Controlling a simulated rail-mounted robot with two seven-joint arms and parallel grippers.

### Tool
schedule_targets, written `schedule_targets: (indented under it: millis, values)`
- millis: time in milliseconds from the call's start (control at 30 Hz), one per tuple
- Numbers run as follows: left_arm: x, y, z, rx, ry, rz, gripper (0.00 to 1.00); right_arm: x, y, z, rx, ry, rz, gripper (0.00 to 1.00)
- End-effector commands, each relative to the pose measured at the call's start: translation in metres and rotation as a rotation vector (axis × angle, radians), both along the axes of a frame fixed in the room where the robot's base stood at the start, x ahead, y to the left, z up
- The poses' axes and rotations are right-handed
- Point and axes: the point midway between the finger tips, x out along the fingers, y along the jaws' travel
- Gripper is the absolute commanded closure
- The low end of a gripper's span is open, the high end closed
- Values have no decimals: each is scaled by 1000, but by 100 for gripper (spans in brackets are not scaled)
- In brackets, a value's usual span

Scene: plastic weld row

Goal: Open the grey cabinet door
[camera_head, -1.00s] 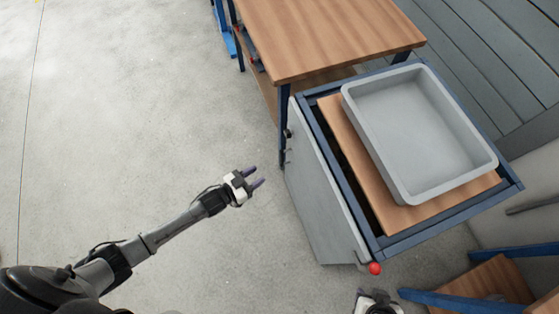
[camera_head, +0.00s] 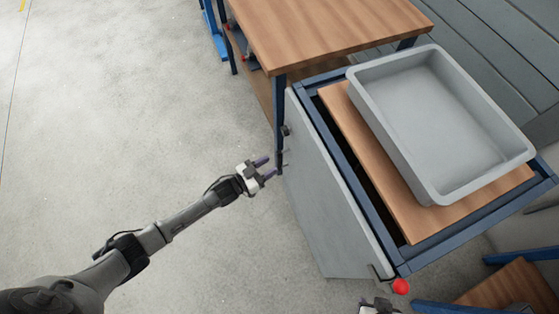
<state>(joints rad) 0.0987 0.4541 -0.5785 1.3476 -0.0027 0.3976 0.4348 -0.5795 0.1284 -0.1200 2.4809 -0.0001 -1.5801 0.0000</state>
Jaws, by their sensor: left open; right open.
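The grey cabinet door (camera_head: 325,200) is the tall flat panel on the left side of a blue-framed cabinet (camera_head: 350,182). It looks shut or nearly so. Small dark fittings (camera_head: 285,131) show at its far edge, and a bracket shows at its near top corner. My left gripper (camera_head: 268,170) is open and empty, left of the door's far part, with its fingertips pointing toward the panel and a small gap seeming to remain. My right gripper (camera_head: 377,307) is at the bottom edge, mostly cut off, near the door's near corner.
A grey tray (camera_head: 440,190) sits on the cabinet's wooden top. A red knob (camera_head: 400,286) is at the cabinet's near corner. A wooden workbench (camera_head: 320,30) stands behind, and another wooden-topped piece (camera_head: 515,285) is at lower right. The floor at left is clear.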

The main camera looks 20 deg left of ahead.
Motion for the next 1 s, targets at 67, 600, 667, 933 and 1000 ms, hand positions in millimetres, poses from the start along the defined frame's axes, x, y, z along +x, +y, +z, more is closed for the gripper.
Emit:
schedule_targets:
  millis: [67, 600, 667, 933, 1000]
  values:
    - [12, -8, -3, -1, -2, 0, 58, 0, 0, -9, 1, 0, -1, 57]
    - [41, -28, 0, 1, 1, 0, 58, 0, 3, -22, 12, 2, -8, 57]
    - [41, -28, 0, 1, 1, 0, 58, 0, 3, -21, 12, 2, -8, 57]
    - [41, -28, 0, 1, 1, 0, 70, 0, 3, -21, 11, 2, -7, 57]
    - [41, -28, 0, 1, 1, 0, 76, 0, 3, -22, 9, 2, -6, 57]
